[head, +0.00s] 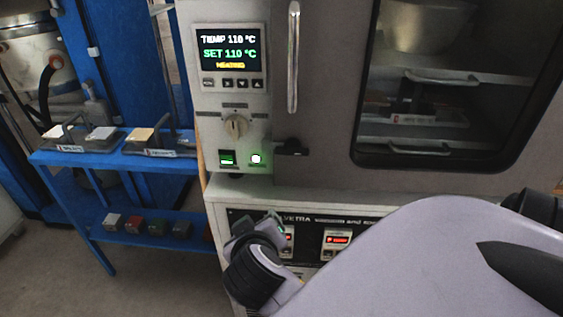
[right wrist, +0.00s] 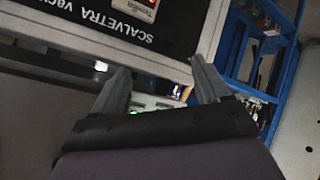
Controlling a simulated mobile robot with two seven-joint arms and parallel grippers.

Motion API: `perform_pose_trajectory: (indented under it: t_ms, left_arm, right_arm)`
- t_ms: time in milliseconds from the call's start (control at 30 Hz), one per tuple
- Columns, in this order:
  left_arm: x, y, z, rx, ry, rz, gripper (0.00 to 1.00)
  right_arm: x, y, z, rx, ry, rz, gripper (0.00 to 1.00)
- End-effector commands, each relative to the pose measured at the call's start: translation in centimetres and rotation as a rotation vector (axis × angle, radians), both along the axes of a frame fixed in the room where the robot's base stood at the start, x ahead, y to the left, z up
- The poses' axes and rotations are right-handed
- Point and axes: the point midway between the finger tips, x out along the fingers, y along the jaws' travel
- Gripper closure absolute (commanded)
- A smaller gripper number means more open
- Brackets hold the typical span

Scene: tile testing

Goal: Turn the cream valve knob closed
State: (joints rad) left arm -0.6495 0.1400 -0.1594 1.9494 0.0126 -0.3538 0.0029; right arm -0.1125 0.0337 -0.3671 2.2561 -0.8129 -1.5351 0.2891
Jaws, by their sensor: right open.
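The cream valve knob (head: 236,126) is on the pale control panel of the oven, below the display, with its grip part roughly upright. My right gripper (head: 258,229) is below the knob, in front of the lower black panel, and clearly apart from it. In the right wrist view its two grey fingers (right wrist: 160,88) are spread with nothing held between them. The knob cannot be made out in the right wrist view. My left gripper is not in view.
The display (head: 231,53) reads TEMP 110, SET 110, HEATING. A vertical door handle (head: 293,56) and a dark latch (head: 291,148) are right of the knob. A blue shelf rack (head: 130,160) with samples stands at left. My arm hides part of the lower front.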

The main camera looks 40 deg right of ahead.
Motion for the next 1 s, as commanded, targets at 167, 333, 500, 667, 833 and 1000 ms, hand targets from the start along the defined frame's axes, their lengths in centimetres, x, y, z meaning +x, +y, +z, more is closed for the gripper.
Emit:
perform_pose_trajectory:
  t_ms: [167,333,500,667,833,1000]
  left_arm:
    - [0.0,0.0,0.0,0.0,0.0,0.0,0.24]
    - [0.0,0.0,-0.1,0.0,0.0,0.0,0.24]
    - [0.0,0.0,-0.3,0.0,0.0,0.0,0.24]
    - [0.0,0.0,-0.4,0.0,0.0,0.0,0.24]
    - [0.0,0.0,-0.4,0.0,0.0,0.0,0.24]
    - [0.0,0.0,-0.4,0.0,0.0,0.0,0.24]
  right_arm:
    - [-2.3,0.1,-2.9,0.071,0.112,0.055,0.24]
    - [-4.7,0.5,-5.3,0.144,0.213,0.117,0.24]
    - [-6.8,1.1,-7.3,0.211,0.287,0.181,0.24]
    - [-8.0,1.5,-8.3,0.251,0.327,0.223,0.24]
    - [-8.5,1.7,-8.6,0.269,0.343,0.241,0.24]
    - [-8.6,1.7,-8.6,0.271,0.345,0.243,0.24]
